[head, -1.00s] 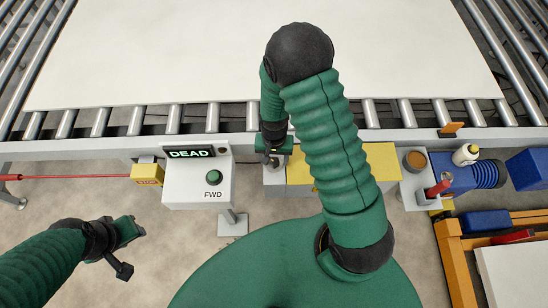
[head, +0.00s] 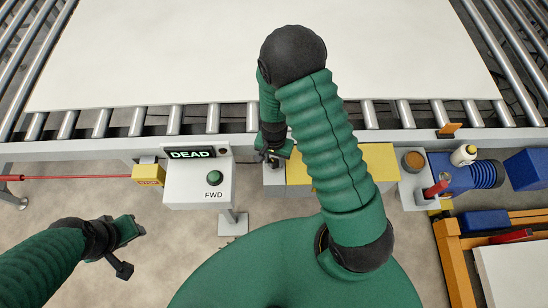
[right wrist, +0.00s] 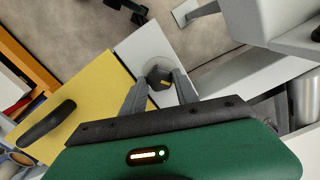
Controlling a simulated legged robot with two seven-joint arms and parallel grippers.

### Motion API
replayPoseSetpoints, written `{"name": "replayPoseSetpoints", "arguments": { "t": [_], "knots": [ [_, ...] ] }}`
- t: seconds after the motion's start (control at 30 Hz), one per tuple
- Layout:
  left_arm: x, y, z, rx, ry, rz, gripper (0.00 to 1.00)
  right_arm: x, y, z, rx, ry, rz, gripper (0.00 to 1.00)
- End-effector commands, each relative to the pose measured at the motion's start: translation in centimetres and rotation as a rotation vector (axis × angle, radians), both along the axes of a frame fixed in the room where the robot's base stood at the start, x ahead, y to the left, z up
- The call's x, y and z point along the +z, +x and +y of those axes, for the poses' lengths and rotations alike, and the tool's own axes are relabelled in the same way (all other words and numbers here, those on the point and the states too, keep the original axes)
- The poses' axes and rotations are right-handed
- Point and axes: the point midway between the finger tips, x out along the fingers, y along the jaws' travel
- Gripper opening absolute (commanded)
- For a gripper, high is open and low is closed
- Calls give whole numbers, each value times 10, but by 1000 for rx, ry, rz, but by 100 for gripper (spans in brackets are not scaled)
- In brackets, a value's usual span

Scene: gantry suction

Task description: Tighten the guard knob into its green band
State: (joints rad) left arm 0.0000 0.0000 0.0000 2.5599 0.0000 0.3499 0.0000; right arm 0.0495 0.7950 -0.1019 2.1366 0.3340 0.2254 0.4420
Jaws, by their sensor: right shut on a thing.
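The guard knob (right wrist: 160,77) is a dark round knob with a yellow pointer mark, seen in the right wrist view on a pale grey plate beside the yellow guard (right wrist: 75,105). My right gripper (head: 271,160) reaches down to it at the conveyor's front edge. In the right wrist view its two grey fingers are shut on the knob from both sides. No green band can be made out around the knob. In the head view the yellow guard (head: 298,172) lies right of the gripper, partly behind my arm. My left gripper (head: 138,229) hangs empty at lower left; its jaw gap is unclear.
A control box (head: 198,180) reads DEAD and has a green FWD button. A red cord (head: 75,178) runs to a yellow box (head: 147,174). A large white sheet (head: 180,55) covers the rollers. A blue motor (head: 455,175) and orange frame (head: 452,255) stand right.

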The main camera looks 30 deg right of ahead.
Motion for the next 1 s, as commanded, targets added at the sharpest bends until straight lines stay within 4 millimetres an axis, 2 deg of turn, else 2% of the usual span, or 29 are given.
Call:
{"name": "replayPoseSetpoints", "arguments": {
  "t": [0.03, 0.07, 0.2, 0.57, 0.67, 1.0],
  "knots": [
    [0, 0, 0, 0, 0, 0, 36, 0, 1, 0, 1, 0, -3, 0],
    [0, 0, 0, 0, 0, 0, 36, 0, 1, 0, 2, 0, -3, 40],
    [0, 0, 0, 0, 0, 0, 36, 0, 1, 0, 2, 0, -3, 57],
    [0, 0, 0, 0, 0, 0, 36, 5, 1, 0, 4, -2, -3, 57],
    [2, 0, 0, 0, 0, 0, 36, 22, 2, -1, 4, -2, -5, 57],
    [11, 0, 0, 0, 0, 0, 36, 120, 3, 0, 6, -1, -7, 57]
  ]
}}
